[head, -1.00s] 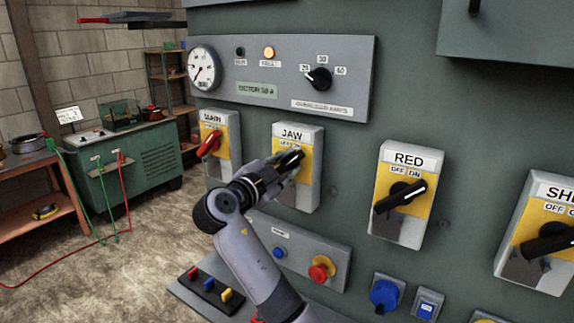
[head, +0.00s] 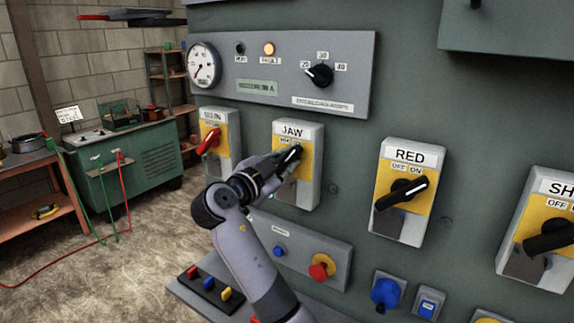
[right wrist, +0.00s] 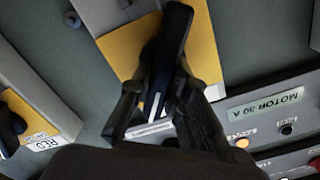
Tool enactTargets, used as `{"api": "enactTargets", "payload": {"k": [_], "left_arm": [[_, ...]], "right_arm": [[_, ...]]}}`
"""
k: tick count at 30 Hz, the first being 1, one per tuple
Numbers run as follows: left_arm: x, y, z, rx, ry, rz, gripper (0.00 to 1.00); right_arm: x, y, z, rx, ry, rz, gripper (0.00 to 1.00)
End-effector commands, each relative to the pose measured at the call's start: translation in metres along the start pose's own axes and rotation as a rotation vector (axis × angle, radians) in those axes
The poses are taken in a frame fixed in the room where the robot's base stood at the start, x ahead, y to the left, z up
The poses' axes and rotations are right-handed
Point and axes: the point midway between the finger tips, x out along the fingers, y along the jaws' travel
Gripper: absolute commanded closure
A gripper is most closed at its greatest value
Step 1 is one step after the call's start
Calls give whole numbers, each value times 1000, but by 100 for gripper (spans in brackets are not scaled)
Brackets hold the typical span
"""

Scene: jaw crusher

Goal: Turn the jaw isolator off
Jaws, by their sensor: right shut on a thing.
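The JAW isolator (head: 307,190) is a grey box with a yellow plate and a black rotary handle (head: 291,156) on the panel. My right gripper (head: 281,164) is at this handle, partly covering the plate and the OFF/ON marks. In the right wrist view the gripper (right wrist: 160,104) is shut on the black handle (right wrist: 173,45), one finger on each side. The handle lies tilted across the yellow plate. Which mark it points to cannot be read clearly. My left gripper is not in view.
The MAIN isolator (head: 222,165) with a red handle is close on the left. The RED isolator (head: 411,228) is on the right, its black handle slanted. A lower box with a red button (head: 318,271) sits below. A gauge panel (head: 285,50) is above.

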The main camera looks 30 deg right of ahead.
Motion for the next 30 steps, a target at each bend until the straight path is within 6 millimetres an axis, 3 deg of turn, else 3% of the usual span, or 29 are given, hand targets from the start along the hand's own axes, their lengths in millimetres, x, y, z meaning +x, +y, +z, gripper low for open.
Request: {"api": "enactTargets", "payload": {"k": [12, 30], "left_arm": [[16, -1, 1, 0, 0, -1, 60], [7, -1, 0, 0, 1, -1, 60]], "right_arm": [[0, -3, 4, -382, -4, 3, 100], [0, -10, 6, -954, -4, 2, 100]]}}
